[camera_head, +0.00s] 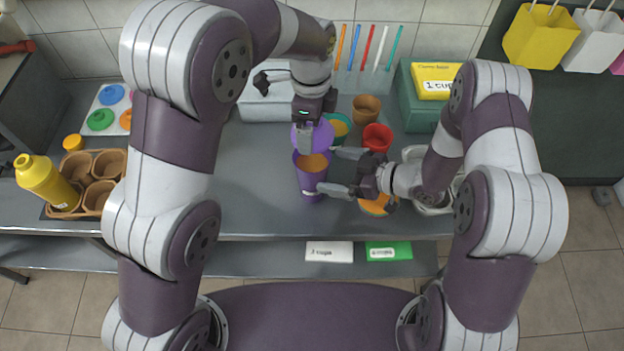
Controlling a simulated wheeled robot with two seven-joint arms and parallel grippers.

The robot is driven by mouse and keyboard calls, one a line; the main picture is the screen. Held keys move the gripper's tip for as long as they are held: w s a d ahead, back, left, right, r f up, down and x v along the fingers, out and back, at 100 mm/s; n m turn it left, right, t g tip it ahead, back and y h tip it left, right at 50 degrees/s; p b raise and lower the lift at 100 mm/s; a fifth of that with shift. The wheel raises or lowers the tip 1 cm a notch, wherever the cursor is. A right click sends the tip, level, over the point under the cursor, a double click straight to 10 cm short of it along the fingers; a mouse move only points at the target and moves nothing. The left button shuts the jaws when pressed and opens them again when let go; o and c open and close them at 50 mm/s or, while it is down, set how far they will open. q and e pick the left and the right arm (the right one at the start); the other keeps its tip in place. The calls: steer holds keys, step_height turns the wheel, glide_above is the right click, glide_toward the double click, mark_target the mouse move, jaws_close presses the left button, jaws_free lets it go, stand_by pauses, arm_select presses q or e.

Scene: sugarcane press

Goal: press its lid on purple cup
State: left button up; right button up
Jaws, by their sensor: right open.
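The purple cup (311,181) stands upright near the front edge of the grey table, with orange-brown contents showing at its top. The purple lid (325,134) is tilted on edge just above and behind the cup's rim. My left gripper (305,140) comes down from above and is shut on the lid, one finger showing in front of it. My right gripper (331,170) is open at the cup's right side. One finger is behind the cup's right edge and the other is in front; I cannot tell whether they touch it.
A red cup (377,137), a brown cup (366,108) and a teal cup (340,125) stand close behind. An orange-topped container (376,206) is beneath my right gripper. A brown cup holder (84,205) and yellow bottle (46,182) are at left. The table's left-middle is clear.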

mark_target(299, 165)
steer(key=x, duration=0.7)
steer(key=c, duration=1.2)
steer(key=shift+c, duration=0.5)
arm_select(q)
steer(key=shift+f, duration=2.5)
steer(key=shift+f, duration=0.9)
steer(key=shift+s+f, duration=0.1)
steer(key=shift+f, duration=0.5)
